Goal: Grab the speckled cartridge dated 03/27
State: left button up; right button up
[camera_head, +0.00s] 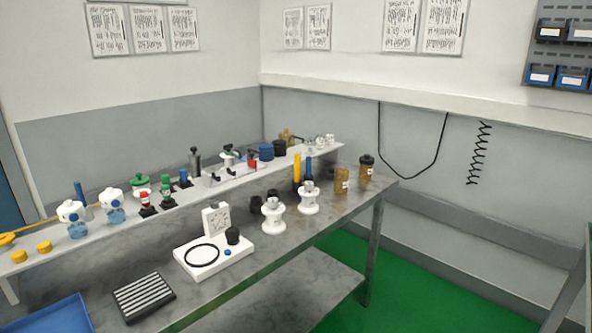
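Two brown, speckled-looking cartridges stand upright at the far right end of the grey bench (218,293). The left cartridge (342,181) has a brown top and a small white label. The right cartridge (366,174) has a black cap and also a small pale label. The writing on both labels is too small to read, so I cannot tell which is dated 03/27. Neither of my grippers is in view.
White spool-shaped parts (273,216) and a white device with a black ring (213,257) stand left of the cartridges. A raised shelf (160,214) with bottles and fittings runs behind. A blue tray (52,318) lies front left. Green floor (420,285) is clear at right.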

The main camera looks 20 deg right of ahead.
aim_at(329, 141)
jog(key=i+l+u, duration=0.1)
jog(key=i+l, duration=0.3)
jog(key=l, duration=0.2)
jog(key=i+l+u, duration=0.15)
jog(key=i+l, duration=0.2)
jog(key=l, duration=0.3)
jog(key=i+l+u, duration=0.15)
jog(key=i+l, duration=0.2)
jog(key=l, duration=0.3)
jog(key=l+u, duration=0.5)
jog(key=l, duration=2.8)
jog(key=k+u, duration=0.05)
